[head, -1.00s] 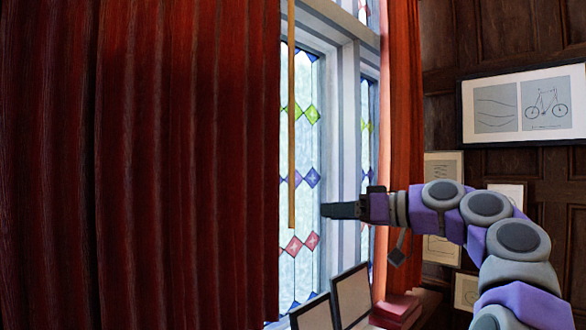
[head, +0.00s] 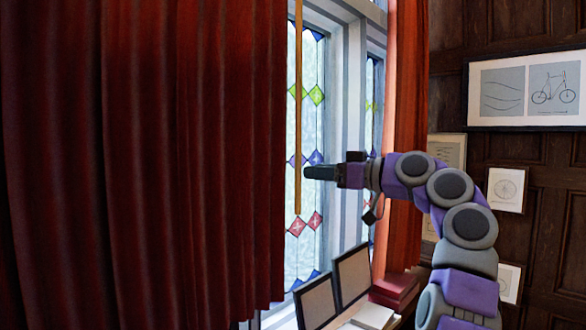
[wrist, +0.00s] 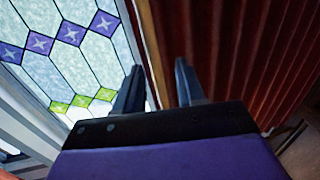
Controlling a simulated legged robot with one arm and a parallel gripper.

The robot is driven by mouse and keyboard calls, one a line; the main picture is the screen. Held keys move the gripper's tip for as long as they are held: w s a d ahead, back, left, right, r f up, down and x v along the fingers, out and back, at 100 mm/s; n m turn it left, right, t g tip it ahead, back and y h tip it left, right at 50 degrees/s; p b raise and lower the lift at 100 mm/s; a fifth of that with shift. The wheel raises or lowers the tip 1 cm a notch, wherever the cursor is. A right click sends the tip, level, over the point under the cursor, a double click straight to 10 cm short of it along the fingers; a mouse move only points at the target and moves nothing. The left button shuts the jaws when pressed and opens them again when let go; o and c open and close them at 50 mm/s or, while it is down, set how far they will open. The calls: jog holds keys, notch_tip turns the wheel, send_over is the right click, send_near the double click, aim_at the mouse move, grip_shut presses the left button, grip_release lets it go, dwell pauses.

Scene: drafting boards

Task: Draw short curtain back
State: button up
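A wide dark red curtain (head: 150,160) hangs in folds over the left half of the head view and covers part of the window. A thin wooden rod (head: 298,110) hangs down beside its right edge, in front of the glass. My gripper (head: 307,172) points left, its tips just right of the rod's lower part in the picture; I cannot tell whether they touch it. In the wrist view my gripper (wrist: 159,65) has its two fingers apart, with the curtain's edge beyond the gap and folds of the curtain (wrist: 240,50) to the right. No held thing shows.
A leaded window (head: 310,130) with coloured diamonds stands behind. Another red curtain (head: 405,130) hangs to the right. Dark framed boards (head: 352,275), a red box (head: 395,287) and white paper (head: 373,316) are below my arm. Framed pictures (head: 526,88) hang on the wood panelling.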

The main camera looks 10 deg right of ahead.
aim_at(297, 169)
jog(key=w, duration=0.1)
jog(key=w+a+p, duration=0.1)
jog(key=w, duration=0.1)
jog(key=w+a, duration=0.1)
jog(key=w, duration=0.1)
jog(key=shift+a+r+p, duration=0.1)
jog(key=shift+a+p, duration=0.15)
jog(key=shift+p, duration=0.05)
jog(key=shift+w+a, duration=0.15)
jog(key=shift+a, duration=1.05)
jog(key=shift+c, duration=1.4)
jog(key=shift+w+d, duration=0.15)
jog(key=shift+d, duration=0.35)
grip_shut()
jog(key=shift+a, duration=0.1)
